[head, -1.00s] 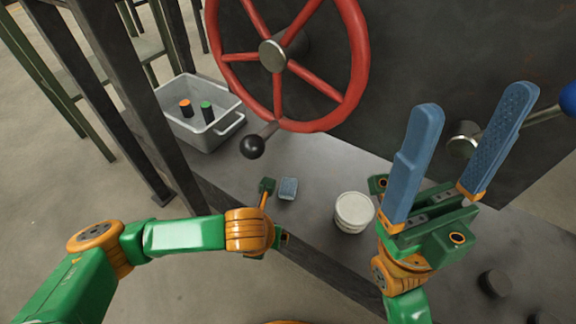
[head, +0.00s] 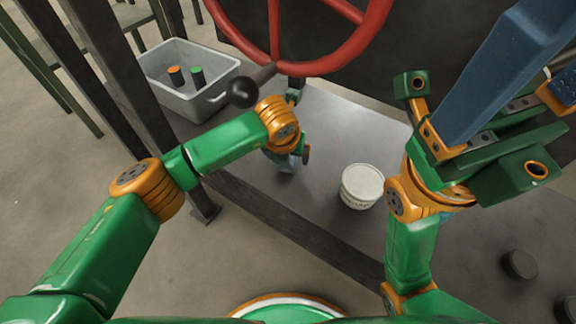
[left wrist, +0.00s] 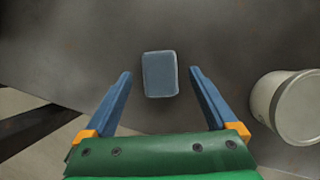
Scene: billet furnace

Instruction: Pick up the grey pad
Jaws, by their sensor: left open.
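The grey pad (left wrist: 160,74) is a small blue-grey block with rounded corners. In the left wrist view it lies flat on the dark bench top, just ahead of and between my left fingertips, apart from both. My left gripper (left wrist: 161,80) is open and empty, pointing down over the bench. In the head view my left wrist largely covers the pad and the left fingers. My right gripper (head: 540,60) is raised at the right of the head view, with its blue fingers apart and their tips cut off by the frame.
A white tub (head: 362,187) stands right of the pad; it also shows in the left wrist view (left wrist: 296,105). A grey bin (head: 210,108) holds orange-topped and green-topped cylinders. A red handwheel (head: 330,62) and black ball knob (head: 241,92) are close to my left arm. Dark round pieces (head: 519,264) lie at right.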

